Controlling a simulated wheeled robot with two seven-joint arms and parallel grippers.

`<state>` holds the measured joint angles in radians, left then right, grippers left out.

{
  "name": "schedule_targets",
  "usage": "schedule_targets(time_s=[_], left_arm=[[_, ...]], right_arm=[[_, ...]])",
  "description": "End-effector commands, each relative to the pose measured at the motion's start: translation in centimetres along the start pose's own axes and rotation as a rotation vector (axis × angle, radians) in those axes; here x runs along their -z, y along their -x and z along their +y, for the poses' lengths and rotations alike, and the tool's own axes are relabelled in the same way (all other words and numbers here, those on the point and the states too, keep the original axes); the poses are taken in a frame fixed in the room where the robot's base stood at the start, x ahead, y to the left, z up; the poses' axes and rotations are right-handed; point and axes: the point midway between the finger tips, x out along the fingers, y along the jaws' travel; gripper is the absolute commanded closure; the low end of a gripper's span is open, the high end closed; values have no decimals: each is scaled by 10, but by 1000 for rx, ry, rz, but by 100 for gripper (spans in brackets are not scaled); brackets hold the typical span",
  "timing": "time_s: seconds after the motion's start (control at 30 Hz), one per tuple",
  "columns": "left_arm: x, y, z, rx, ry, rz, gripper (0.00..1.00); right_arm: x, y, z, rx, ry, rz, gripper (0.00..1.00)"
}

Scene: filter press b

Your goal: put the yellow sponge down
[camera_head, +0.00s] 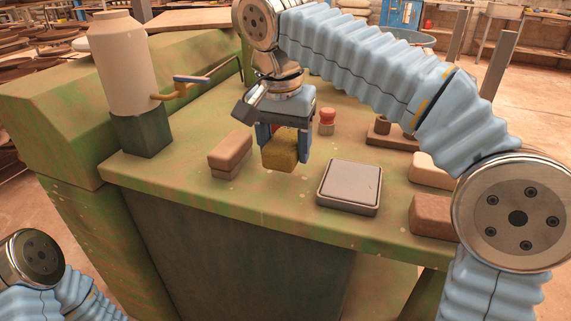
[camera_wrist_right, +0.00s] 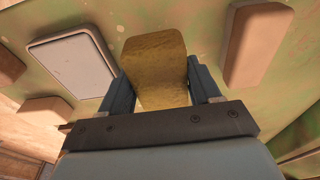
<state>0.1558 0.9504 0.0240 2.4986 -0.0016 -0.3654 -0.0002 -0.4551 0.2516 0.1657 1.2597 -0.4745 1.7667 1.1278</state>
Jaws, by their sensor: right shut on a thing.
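The yellow sponge (camera_head: 280,152) is a mustard-coloured block held between the two fingers of my right gripper (camera_head: 285,134). It hangs over the green bench top, between a tan block and a grey square pad; I cannot tell whether it touches the surface. In the right wrist view the sponge (camera_wrist_right: 158,65) sticks out between both fingers of the right gripper (camera_wrist_right: 160,90), which press on its sides. My left gripper is out of view; only part of my left arm shows at the lower left of the head view.
A tan block (camera_head: 231,155) stands left of the sponge and a grey pad (camera_head: 349,185) right of it. Brown blocks (camera_head: 432,214) lie at the right edge. A red-topped peg (camera_head: 327,120) stands behind. A pale bottle (camera_head: 124,60) with a tap stands at left. The front strip is clear.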

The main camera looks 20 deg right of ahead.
Motion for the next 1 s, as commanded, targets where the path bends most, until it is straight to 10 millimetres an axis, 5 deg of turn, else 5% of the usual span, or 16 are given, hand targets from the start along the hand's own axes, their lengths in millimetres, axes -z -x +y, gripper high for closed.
schedule_targets(time_s=[0.3, 0.83, 0.87, 1.0], left_arm=[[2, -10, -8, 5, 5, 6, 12], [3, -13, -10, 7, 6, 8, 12], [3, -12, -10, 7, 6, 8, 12], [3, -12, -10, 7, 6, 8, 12]], right_arm=[[4, -41, -1, -1, 1, 0, 62], [2, -51, -1, 0, 0, 0, 62], [2, -50, -1, 0, 0, -1, 35], [2, -51, -1, -5, 1, -4, 13]])
